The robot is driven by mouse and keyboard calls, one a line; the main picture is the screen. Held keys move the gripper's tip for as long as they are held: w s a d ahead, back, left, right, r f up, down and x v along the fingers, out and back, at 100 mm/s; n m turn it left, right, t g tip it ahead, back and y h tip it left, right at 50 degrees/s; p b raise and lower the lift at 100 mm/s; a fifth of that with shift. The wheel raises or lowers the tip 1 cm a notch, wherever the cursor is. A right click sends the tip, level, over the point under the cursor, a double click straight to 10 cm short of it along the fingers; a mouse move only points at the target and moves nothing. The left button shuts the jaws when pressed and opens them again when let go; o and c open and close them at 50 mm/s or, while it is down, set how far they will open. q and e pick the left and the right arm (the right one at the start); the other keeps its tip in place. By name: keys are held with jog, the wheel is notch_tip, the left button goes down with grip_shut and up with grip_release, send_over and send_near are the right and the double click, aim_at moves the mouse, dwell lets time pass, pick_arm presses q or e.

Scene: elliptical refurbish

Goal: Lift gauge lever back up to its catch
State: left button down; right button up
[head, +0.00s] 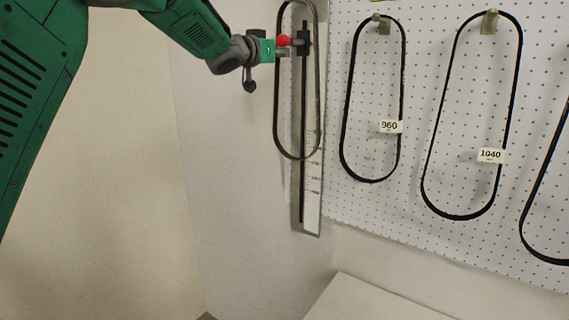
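The belt gauge (312,205) is a tall narrow plate with scale marks, mounted upright in the wall corner. A dark slider block with the lever sits high on its rail, and the lever ends in a red knob (284,41). A black belt (276,110) hangs in a long loop around the upper part of the gauge. My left gripper (280,47) reaches in from the upper left and is at the red knob, apparently touching it. Its fingers are small and partly hidden, so their grip on the knob is unclear. The catch cannot be made out. My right gripper is out of view.
Black belts tagged 960 (402,100) and 1040 (508,115) hang from hooks on the white pegboard (415,225) at right. Another belt is cut off at the right edge. A pale tabletop (375,302) lies below.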

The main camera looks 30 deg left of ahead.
aim_at(278, 40)
pick_arm(q)
notch_tip(278, 40, up, 3)
jog(key=shift+s+f, duration=0.25)
jog(key=shift+s, duration=0.2)
jog(key=s+f+b, duration=0.1)
jog(key=s+b, duration=0.1)
jog(key=s, duration=0.4)
jog(key=shift+s+a+f+b, duration=0.15)
jog(key=shift+a+f+b, duration=0.05)
jog(key=shift+a+b, duration=0.1)
